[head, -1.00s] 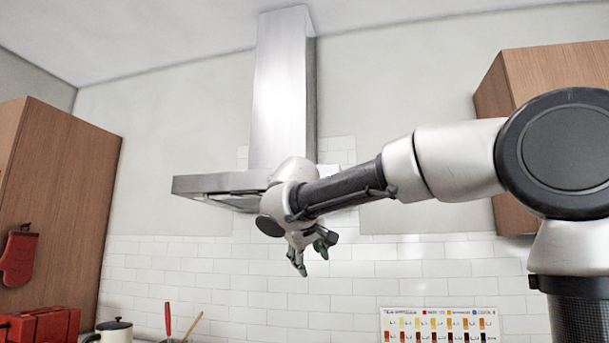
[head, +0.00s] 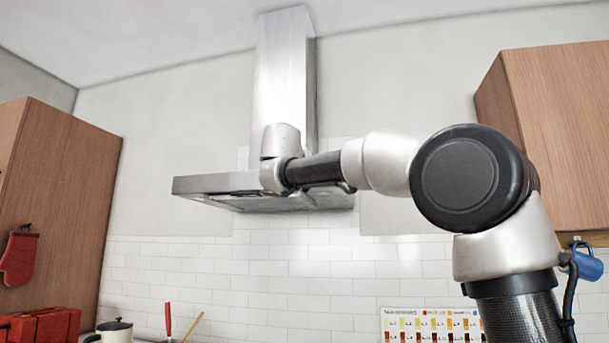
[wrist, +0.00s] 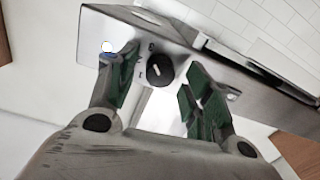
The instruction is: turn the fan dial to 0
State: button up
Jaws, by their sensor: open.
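The fan dial (wrist: 160,70) is a round black knob with a white pointer mark, on the steel panel of the range hood (wrist: 95,30) in the wrist view. Small marks stand around it, too small to read surely. My gripper (wrist: 160,82) is open, with one green-padded finger on each side of the dial. I cannot tell whether either finger touches it. In the head view the range hood (head: 222,184) hangs at the middle, with my wrist in front of its right part. The dial and my fingers are hidden there.
Wooden cabinets stand at the left (head: 60,190) and right (head: 560,130). A blue mug (head: 588,264) hangs below the right one. A pot (head: 113,331) stands low at left.

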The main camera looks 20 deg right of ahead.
jog(key=shift+w+d, duration=0.1)
jog(key=c, duration=1.1)
jog(key=shift+o, duration=0.3)
jog(key=shift+w+n+g+h, duration=0.1)
jog(key=shift+n+g+h, duration=0.15)
jog(key=shift+n, duration=6.25)
jog(key=shift+n+g+h, duration=0.15)
jog(key=shift+n+h, duration=0.1)
jog(key=shift+n, duration=6.25)
jog(key=shift+f, duration=0.1)
